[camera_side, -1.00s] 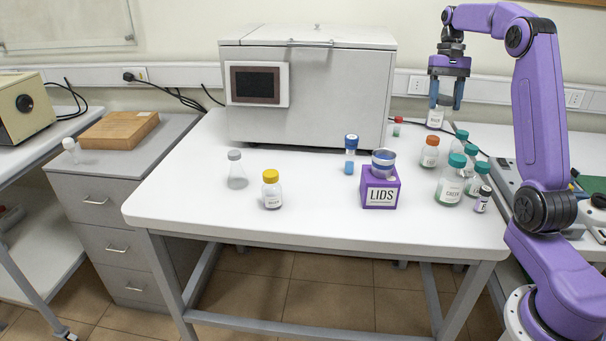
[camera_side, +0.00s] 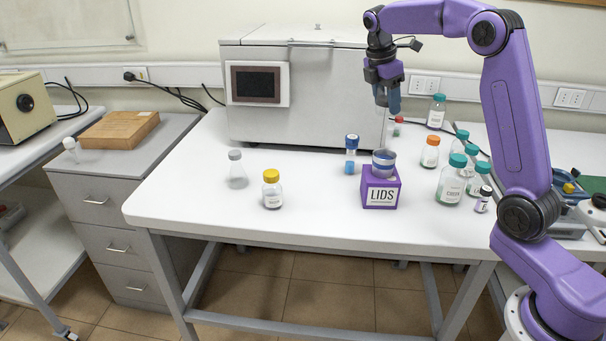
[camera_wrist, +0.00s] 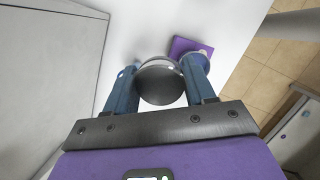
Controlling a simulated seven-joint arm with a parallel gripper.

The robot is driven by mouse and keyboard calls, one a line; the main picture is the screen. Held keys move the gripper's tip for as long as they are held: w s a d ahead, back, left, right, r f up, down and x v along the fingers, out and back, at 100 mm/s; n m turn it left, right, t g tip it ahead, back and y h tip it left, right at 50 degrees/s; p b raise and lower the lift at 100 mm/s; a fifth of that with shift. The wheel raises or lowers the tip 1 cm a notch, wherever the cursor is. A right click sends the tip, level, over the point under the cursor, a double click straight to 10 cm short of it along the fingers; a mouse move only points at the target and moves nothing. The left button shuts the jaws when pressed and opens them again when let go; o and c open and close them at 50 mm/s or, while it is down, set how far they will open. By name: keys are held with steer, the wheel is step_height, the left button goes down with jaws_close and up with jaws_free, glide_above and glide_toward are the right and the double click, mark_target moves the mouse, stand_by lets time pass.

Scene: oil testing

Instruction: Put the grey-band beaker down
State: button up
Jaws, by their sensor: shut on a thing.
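In the wrist view my gripper (camera_wrist: 161,82) is shut on a round dark grey thing with a pale, glassy rim, seen from above. I take it for the grey-band beaker (camera_wrist: 160,84), though no band shows. In the side view my gripper (camera_side: 387,103) hangs in the air above the back of the white table, in front of the grey cabinet's right side. The held thing cannot be made out between the fingers there. A beaker with a blue band (camera_side: 384,160) stands on the purple LIDS box (camera_side: 381,191), below my gripper.
A blue-capped vial (camera_side: 351,154) stands left of the box. An orange-capped jar (camera_side: 430,152) and several green-capped jars (camera_side: 451,180) stand to the right. A yellow-capped jar (camera_side: 272,188) and a grey-topped flask (camera_side: 236,169) stand at left. The table's (camera_side: 320,215) front middle is clear.

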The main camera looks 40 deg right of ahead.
steer(key=w+a+n+t+y, duration=0.2)
steer(key=w+a+n+t, duration=0.2)
steer(key=a+n, duration=1.1)
step_height(320, 180, down, 9)
steer(key=d+n, duration=0.2)
steer(key=n, duration=0.2)
steer(key=w+f, duration=0.3)
steer(key=w, duration=0.1)
steer(key=w+f, duration=0.3)
steer(key=w, duration=0.2)
steer(key=w+f, duration=0.3)
steer(key=w, duration=0.1)
steer(key=shift+w+d+f, duration=0.3)
steer(key=shift+w, duration=0.05)
steer(key=shift+w+f, duration=0.2)
steer(key=shift+f, duration=1.6)
steer(key=shift+f, duration=0.15)
